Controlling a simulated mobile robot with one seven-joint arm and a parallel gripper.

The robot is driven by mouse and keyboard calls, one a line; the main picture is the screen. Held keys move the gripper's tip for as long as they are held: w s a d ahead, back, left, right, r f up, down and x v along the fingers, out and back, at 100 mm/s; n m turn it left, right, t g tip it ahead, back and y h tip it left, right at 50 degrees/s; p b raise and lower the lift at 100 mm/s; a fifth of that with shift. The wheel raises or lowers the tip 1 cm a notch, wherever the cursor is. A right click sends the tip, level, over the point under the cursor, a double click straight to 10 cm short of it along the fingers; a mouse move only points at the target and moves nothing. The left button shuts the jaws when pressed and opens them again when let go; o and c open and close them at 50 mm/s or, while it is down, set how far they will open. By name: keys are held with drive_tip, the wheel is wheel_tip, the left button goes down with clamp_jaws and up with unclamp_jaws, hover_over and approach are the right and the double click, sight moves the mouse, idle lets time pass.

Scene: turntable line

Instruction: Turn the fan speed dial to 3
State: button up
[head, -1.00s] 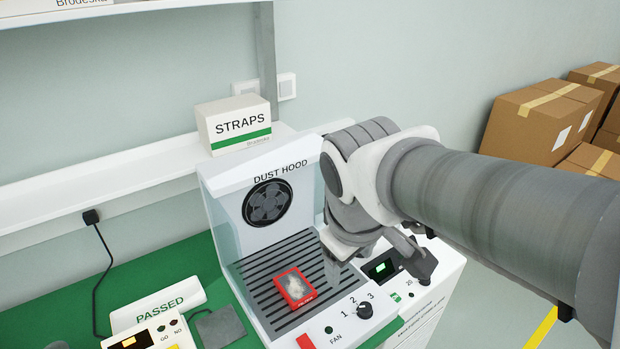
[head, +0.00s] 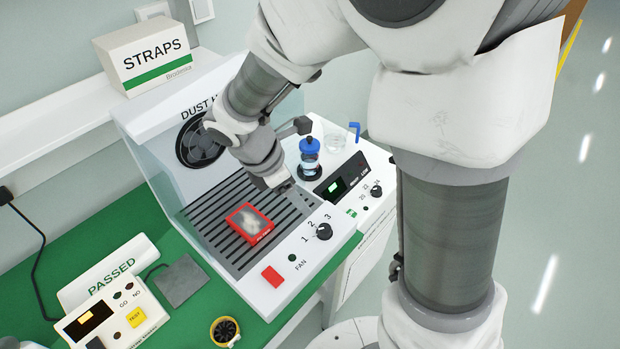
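The fan speed dial (head: 324,231) is a small black knob on the sloped front of the white dust hood (head: 300,278). The numbers 1, 2 and 3 run along its upper left side, with FAN printed to the lower left. I cannot make out which number it points at. My gripper (head: 291,193) is above the right part of the slotted grille, behind the dial and apart from it. Its fingers are small and partly hidden by the wrist, so I cannot tell whether they are open. Nothing visible is held.
A red-framed box (head: 249,223) lies on the grille. My arm covers much of the right.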

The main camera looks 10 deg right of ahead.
sight(323, 228)
drive_tip(key=b+x, duration=0.2)
drive_tip(key=x, duration=1.3)
drive_tip(key=shift+d+f+b, duration=0.15)
drive_tip(key=shift+f+b, duration=0.15)
drive_tip(key=shift+f, duration=0.05)
clamp_jaws()
